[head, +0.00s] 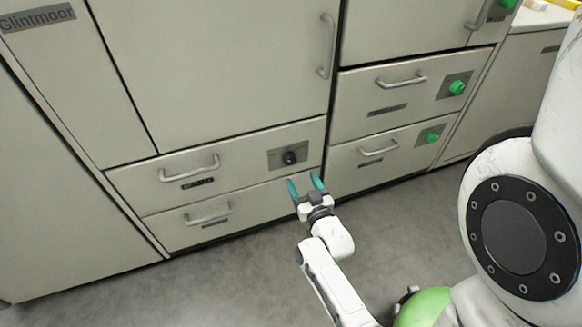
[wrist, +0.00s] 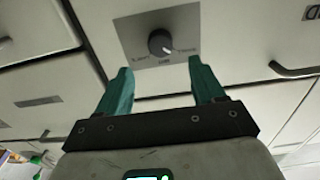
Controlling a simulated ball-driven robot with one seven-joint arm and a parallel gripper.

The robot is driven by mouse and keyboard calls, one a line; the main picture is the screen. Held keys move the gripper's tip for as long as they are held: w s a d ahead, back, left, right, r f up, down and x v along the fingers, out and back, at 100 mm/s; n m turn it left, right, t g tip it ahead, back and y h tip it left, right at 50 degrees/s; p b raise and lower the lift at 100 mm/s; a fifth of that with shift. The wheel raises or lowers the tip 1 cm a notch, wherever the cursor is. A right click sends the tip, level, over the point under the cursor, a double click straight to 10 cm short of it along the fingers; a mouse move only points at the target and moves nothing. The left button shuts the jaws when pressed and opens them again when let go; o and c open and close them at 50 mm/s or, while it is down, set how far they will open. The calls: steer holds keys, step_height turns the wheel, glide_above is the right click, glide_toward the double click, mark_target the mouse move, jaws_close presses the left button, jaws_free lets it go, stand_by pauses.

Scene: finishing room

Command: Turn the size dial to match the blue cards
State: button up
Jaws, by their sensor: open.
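A black round dial (head: 290,158) sits on a grey plate (head: 273,161) on a drawer front of the pale cabinet. The dial (wrist: 160,42) also shows in the wrist view, ahead of and above my fingertips, with small print on the plate around it, too small to read surely. A light mark on the dial points to the lower right there. My gripper (head: 305,185) has teal fingers; it is open and empty, below the dial and apart from it. The gripper (wrist: 161,82) spans the space under the dial in the wrist view. I see no blue cards.
Green knobs (head: 457,87) (head: 432,137) sit on the drawers to the right. Bar handles stick out from the drawers, one (head: 190,170) left of the dial. A label reading Glintmoor (head: 38,17) is at the upper left. Grey floor (head: 230,275) lies clear in front.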

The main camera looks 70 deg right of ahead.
mark_target(292, 162)
steer(key=b+x, duration=0.1)
steer(key=x, duration=0.7)
steer(key=shift+c, duration=0.3)
steer(key=c, duration=1)
